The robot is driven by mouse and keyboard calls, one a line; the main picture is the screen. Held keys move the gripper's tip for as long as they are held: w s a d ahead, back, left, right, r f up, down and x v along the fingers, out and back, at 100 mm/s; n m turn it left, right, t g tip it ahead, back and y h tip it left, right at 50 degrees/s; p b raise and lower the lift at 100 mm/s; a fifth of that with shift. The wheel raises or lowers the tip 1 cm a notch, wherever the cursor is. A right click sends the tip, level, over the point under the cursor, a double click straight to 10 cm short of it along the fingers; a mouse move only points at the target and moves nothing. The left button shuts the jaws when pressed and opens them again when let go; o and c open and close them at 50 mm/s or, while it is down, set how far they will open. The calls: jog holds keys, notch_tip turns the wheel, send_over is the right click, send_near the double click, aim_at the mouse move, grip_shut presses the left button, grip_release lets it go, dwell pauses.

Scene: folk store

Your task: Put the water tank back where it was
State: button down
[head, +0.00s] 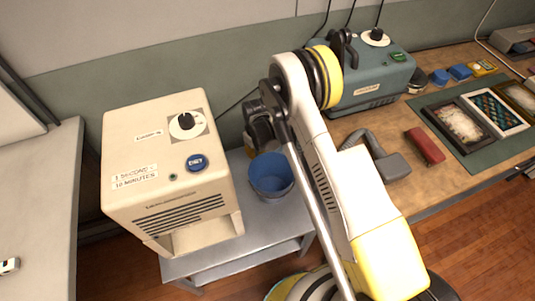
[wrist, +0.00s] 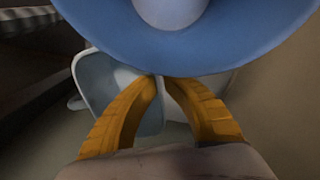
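A pale grey, partly see-through container (wrist: 105,82), which looks like the water tank, shows in the wrist view below a blue ring-shaped thing. My gripper (wrist: 160,80) has its two yellow fingers drawn together at the tips, with a thin pale part of that container between them. In the head view my gripper (head: 248,143) points down behind the blue bucket (head: 270,174), to the right of the cream machine (head: 158,150). The container is hidden there by the arm and bucket. The cream machine has a dark knob, a blue button and an open recess low at its front.
The bucket and machine stand on a grey metal table (head: 205,262). A wooden bench (head: 440,170) to the right holds a teal machine (head: 372,75), a red block (head: 425,146), a grey hose nozzle (head: 388,165) and framed pieces on a green mat. A wall stands close behind.

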aim_at(279, 149)
jog(key=shift+r, duration=0.1)
dwell(0.4)
jog(key=shift+r+p, duration=0.45)
jog(key=shift+p, duration=0.05)
jog(key=shift+d+r, duration=0.2)
jog(key=shift+d, duration=0.1)
jog(key=d+p, duration=0.1)
jog(key=d, duration=0.1)
jog(key=d+p, duration=0.1)
jog(key=d, duration=0.2)
jog(key=w+d+p, duration=0.1)
jog(key=d, duration=0.1)
jog(key=shift+d+r, duration=0.25)
jog(key=shift+r, duration=0.1)
notch_tip(279, 149, up, 13)
jog(key=p, duration=0.4)
jog(key=shift+a+f, duration=0.1)
